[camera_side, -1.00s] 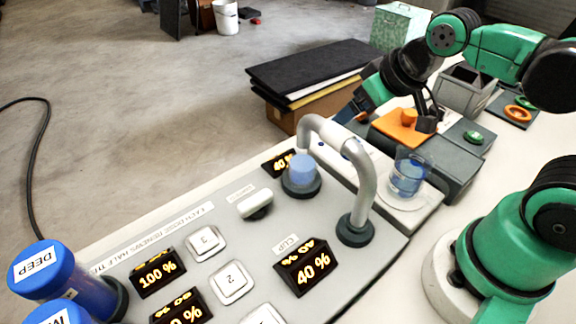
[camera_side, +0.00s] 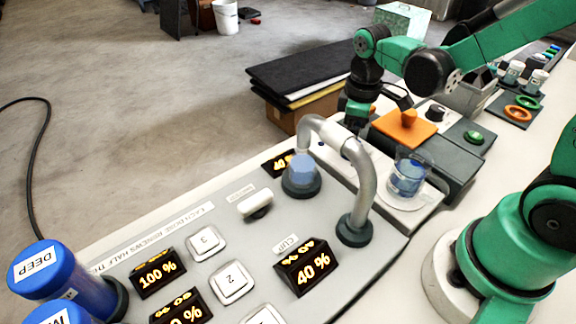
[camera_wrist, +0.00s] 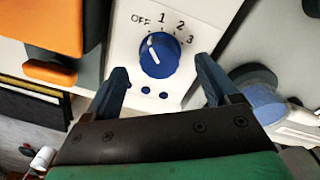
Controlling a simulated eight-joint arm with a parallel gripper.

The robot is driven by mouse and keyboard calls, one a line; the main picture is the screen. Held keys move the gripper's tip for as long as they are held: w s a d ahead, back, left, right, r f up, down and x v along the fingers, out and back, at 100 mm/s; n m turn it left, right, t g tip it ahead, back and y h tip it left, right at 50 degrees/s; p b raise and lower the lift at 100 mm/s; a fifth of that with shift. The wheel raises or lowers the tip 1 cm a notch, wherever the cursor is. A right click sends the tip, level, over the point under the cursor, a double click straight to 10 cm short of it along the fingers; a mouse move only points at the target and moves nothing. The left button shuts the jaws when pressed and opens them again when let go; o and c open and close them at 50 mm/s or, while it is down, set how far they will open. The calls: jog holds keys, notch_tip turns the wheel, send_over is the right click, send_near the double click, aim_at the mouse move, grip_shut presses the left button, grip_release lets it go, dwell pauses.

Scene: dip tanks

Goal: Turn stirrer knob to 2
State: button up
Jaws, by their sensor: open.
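The blue stirrer knob (camera_wrist: 159,55) shows in the wrist view on a white panel (camera_wrist: 125,70) marked OFF, 1, 2 and 3. Its white pointer line tilts up and left, toward OFF. My gripper (camera_wrist: 160,66) is open, one finger on each side of the knob's lower part in the picture; I cannot tell whether they touch it. In the side view my gripper (camera_side: 356,118) is low behind the curved grey pipe, and the knob cannot be made out there. A beaker of blue liquid (camera_side: 408,174) stands on the stirrer's round white plate (camera_side: 411,203).
The curved grey pipe (camera_side: 362,182) arches close in front of my gripper. An orange lid (camera_side: 418,130) lies right of my gripper in the side view; an orange part (camera_wrist: 50,72) is left in the wrist view. Black and yellow boards (camera_side: 305,75) lie behind.

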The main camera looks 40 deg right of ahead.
jog(key=shift+f, duration=0.95)
grip_shut()
jog(key=shift+m, duration=0.3)
jog(key=m, duration=0.5)
jog(key=shift+m, duration=0.3)
jog(key=m, duration=0.5)
jog(key=shift+d, duration=0.1)
jog(key=shift+m, duration=0.4)
